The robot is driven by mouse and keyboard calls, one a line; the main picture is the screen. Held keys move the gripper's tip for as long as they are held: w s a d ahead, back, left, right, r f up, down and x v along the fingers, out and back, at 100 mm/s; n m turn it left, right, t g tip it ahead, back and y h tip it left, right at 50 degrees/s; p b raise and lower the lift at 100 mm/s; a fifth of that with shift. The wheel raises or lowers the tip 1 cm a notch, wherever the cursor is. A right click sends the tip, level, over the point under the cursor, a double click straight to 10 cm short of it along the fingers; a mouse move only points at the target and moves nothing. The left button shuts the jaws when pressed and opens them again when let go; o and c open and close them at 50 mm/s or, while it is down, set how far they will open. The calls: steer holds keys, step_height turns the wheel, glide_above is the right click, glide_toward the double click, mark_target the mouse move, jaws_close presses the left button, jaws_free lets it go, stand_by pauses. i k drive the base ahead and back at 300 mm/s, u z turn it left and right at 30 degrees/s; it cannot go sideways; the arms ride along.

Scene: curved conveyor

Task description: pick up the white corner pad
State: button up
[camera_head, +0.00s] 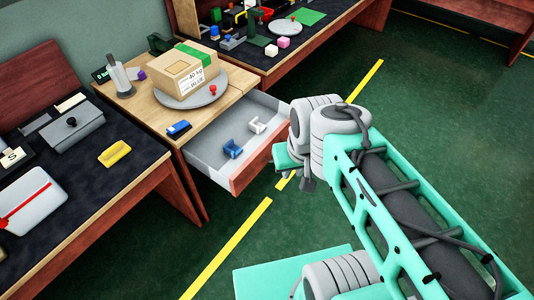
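The white corner pad (257,125) lies in the open drawer (213,158) of the wooden table, towards the drawer's right side. A blue corner pad (232,149) lies in the same drawer, to the left of the white one and nearer its front. My gripper (308,185) is to the right of the drawer, outside it, above the green floor. It is mostly hidden behind my wrist, and only a small grey part shows. I cannot see whether its fingers are apart. The white pad is clear of my arm in the picture.
The drawer's reddish front (251,168) stands out towards my arm. On the tabletop are a cardboard box (182,76) on a round grey plate (193,97) and a blue item (179,128). Dark-topped benches stand to the left and behind. The floor to the right is clear.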

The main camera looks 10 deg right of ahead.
mark_target(256, 127)
steer(key=z, duration=0.15)
steer(key=i, duration=1.15)
steer(key=u, duration=2.9)
